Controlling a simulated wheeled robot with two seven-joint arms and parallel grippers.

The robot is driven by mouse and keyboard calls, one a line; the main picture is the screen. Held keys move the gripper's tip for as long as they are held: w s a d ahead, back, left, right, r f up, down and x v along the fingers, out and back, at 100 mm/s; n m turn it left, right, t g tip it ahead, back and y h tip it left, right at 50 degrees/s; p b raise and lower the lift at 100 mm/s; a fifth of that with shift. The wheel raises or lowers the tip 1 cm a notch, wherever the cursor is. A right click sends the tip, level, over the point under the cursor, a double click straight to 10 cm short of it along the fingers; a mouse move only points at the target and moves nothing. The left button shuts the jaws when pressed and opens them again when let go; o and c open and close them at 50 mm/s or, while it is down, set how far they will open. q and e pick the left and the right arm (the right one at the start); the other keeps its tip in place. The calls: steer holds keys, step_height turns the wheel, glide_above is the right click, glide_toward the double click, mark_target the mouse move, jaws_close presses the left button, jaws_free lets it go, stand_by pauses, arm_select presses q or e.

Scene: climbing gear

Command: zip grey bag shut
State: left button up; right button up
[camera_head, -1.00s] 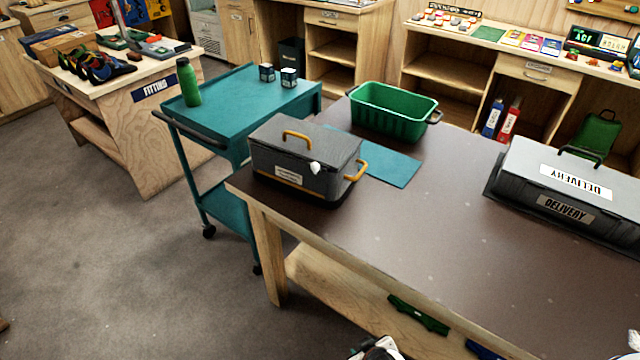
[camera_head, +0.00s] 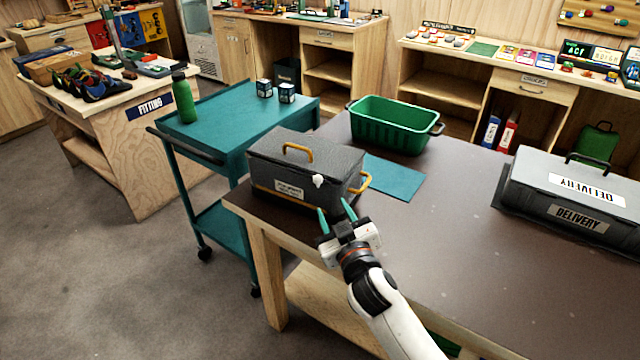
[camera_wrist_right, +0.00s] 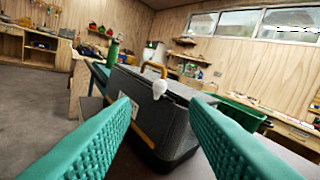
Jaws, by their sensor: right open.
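The grey bag (camera_head: 290,172) is a dark box-shaped bag with yellow handles and a white label. It stands at the left end of the brown table (camera_head: 440,250). A small white zip pull (camera_head: 318,181) sits at the top edge near its right corner. My right gripper (camera_head: 335,214) is open and empty, with teal fingers pointing at the bag's right front side, apart from it. In the right wrist view the bag (camera_wrist_right: 165,110) shows between the open fingers, with the white pull (camera_wrist_right: 160,89) near the middle. Whether the zip is open I cannot tell. My left gripper is not in view.
A green bin (camera_head: 393,128) and a flat teal mat (camera_head: 395,178) lie behind and right of the bag. A grey delivery case (camera_head: 565,192) is at the right. A teal trolley (camera_head: 230,120) with a green bottle (camera_head: 184,97) stands left. The table's middle is clear.

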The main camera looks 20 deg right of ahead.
mark_target(319, 182)
steer(key=w, duration=1.1)
steer(key=shift+d+p, duration=0.1)
steer(key=shift+p, duration=0.25)
jaws_close()
